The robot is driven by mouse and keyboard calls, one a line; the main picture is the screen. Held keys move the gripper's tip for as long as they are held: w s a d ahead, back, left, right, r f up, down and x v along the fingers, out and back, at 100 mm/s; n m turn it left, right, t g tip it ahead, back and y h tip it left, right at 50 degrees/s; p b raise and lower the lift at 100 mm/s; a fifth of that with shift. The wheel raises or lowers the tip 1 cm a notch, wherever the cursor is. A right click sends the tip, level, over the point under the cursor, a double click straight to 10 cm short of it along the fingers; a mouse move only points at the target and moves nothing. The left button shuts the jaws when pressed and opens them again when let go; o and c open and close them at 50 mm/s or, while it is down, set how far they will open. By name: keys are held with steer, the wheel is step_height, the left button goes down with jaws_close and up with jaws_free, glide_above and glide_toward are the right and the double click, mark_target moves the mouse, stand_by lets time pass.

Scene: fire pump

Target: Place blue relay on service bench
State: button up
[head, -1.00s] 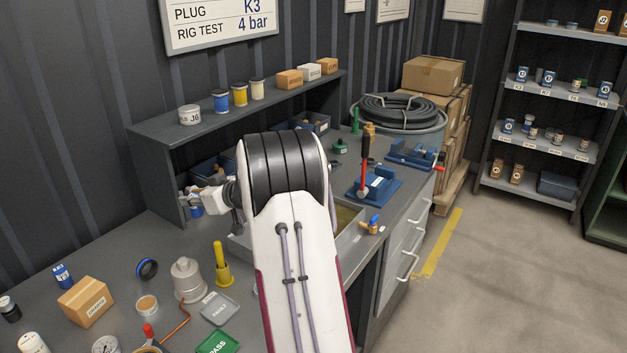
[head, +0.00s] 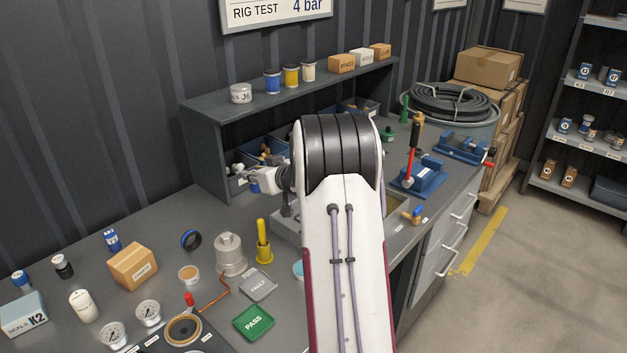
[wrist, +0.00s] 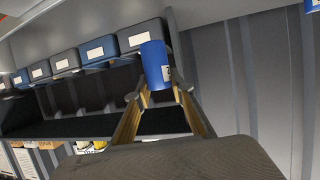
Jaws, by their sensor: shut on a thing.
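The blue relay, a small blue cylinder with a white label patch, is between my fingertips in the wrist view (wrist: 155,65). My gripper (wrist: 160,92) is shut on it. In the head view my gripper (head: 258,181) is left of my arm, in front of the shelf unit's lower opening, with a bit of the blue relay (head: 254,186) showing. The relay appears clear of the surface, though its height is hard to judge. The grey service bench (head: 165,215) runs below, with bare surface left of the gripper.
On the bench stand a cardboard box (head: 132,265), a grey canister (head: 230,253), a yellow part (head: 264,244), a green PASS plate (head: 253,322) and gauges (head: 148,313). The shelf unit (head: 205,145) rises behind. A blue hand-pump (head: 418,178) stands right of my arm.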

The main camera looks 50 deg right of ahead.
mark_target(257, 192)
steer(key=shift+f, duration=3.1)
steer(key=shift+f, duration=1.9)
steer(key=shift+f, duration=0.1)
steer(key=o, duration=1.1)
steer(key=v, duration=1.2)
